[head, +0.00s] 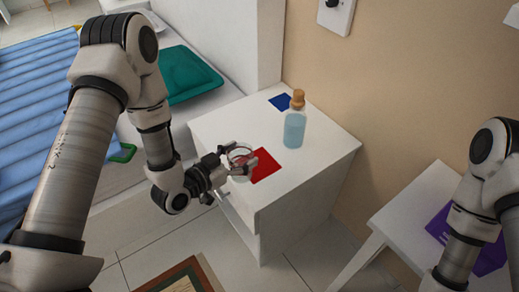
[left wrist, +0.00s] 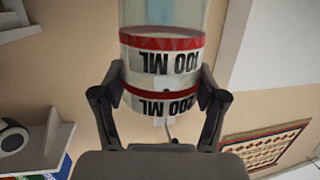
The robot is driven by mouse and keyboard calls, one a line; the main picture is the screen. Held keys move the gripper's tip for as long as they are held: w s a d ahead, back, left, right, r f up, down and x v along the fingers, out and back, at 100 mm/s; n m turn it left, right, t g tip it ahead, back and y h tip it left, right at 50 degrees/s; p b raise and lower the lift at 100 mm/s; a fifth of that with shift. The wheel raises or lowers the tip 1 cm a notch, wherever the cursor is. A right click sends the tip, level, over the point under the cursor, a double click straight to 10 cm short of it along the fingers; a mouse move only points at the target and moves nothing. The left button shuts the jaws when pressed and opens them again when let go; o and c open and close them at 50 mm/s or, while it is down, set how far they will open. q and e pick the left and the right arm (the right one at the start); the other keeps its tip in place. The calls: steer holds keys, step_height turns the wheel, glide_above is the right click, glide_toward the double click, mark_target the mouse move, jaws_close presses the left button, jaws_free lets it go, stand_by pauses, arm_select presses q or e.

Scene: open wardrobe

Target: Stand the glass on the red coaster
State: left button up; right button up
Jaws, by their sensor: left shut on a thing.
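My left gripper (head: 232,162) is shut on a clear glass (head: 241,157) at the near left edge of the white cabinet top. In the left wrist view the glass (left wrist: 165,62) fills the jaws; it has red-edged white bands with measure marks. The red coaster (head: 265,166) lies flat on the cabinet top, just right of the glass. In the head view the glass overlaps the coaster's left side; I cannot tell whether it touches the coaster or hangs above it. My right gripper is out of the picture.
A corked bottle of blue liquid (head: 294,122) stands behind the coaster, with a blue coaster (head: 281,102) farther back. The cabinet top (head: 312,165) is clear to the right. A white side table (head: 403,216) with a purple item (head: 488,257) stands at the right.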

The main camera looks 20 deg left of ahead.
arm_select(q)
steer(key=shift+w+d+f+b, duration=0.15)
steer(key=shift+w+d+f, duration=0.2)
steer(key=shift+w+f, duration=0.75)
steer(key=shift+w+d+f+b, duration=0.1)
steer(key=shift+w+d+f, duration=0.25)
steer(key=shift+w, duration=1.4)
steer(key=shift+w+d+f+b, duration=0.15)
steer(key=shift+w+d+f, duration=0.2)
steer(key=shift+w+f, duration=0.75)
steer(key=shift+w+r, duration=0.3)
steer(key=o, duration=1.2)
steer(key=shift+f, duration=0.1)
